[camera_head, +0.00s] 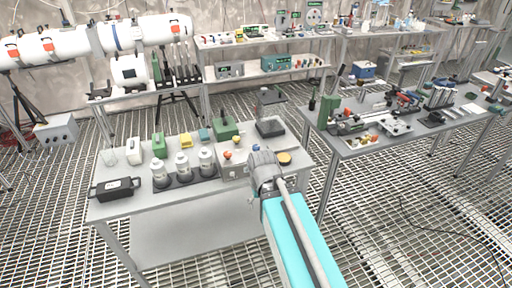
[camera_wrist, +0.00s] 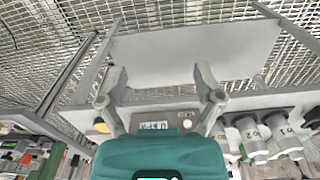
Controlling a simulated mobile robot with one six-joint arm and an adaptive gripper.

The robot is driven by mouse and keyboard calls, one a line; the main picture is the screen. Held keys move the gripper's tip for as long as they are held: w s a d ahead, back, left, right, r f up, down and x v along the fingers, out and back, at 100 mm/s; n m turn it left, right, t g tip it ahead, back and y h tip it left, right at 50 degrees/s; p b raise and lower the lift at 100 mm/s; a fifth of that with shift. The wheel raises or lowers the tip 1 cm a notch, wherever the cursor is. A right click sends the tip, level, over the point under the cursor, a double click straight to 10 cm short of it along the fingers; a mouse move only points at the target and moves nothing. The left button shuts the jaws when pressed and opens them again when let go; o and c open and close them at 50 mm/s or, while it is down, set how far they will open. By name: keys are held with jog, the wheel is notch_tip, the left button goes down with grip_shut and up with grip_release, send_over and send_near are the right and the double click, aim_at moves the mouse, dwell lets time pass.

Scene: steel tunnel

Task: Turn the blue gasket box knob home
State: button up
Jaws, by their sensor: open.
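A grey box (camera_head: 233,170) stands on the near table, partly behind my gripper. Another orange knob is beside my gripper. My gripper (camera_head: 262,187) is over the box's right front part, pointing down and hiding part of it. In the wrist view my gripper (camera_wrist: 160,88) has its fingers wide apart with nothing held. A grey face with a printed label (camera_wrist: 154,126) lies between the fingers.
White bottles (camera_head: 182,164) stand left of the box and show on the right in the wrist view (camera_wrist: 281,138). A black-handled case (camera_head: 117,188) is at the table's left. A tan disc (camera_head: 284,158) lies right of my gripper. A cluttered table (camera_head: 350,152) stands to the right.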

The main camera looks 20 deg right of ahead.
jog(key=shift+w, duration=0.1)
notch_tip(320, 180, up, 14)
jog(key=n+p, duration=1.4)
jog(key=n, duration=0.3)
send_over(256, 146)
jog(key=shift+f, duration=0.25)
notch_tip(256, 146, down, 13)
jog(key=b, duration=1.4)
jog(key=shift+f, duration=0.2)
jog(key=shift+c, duration=0.3)
jog(key=c, duration=1.1)
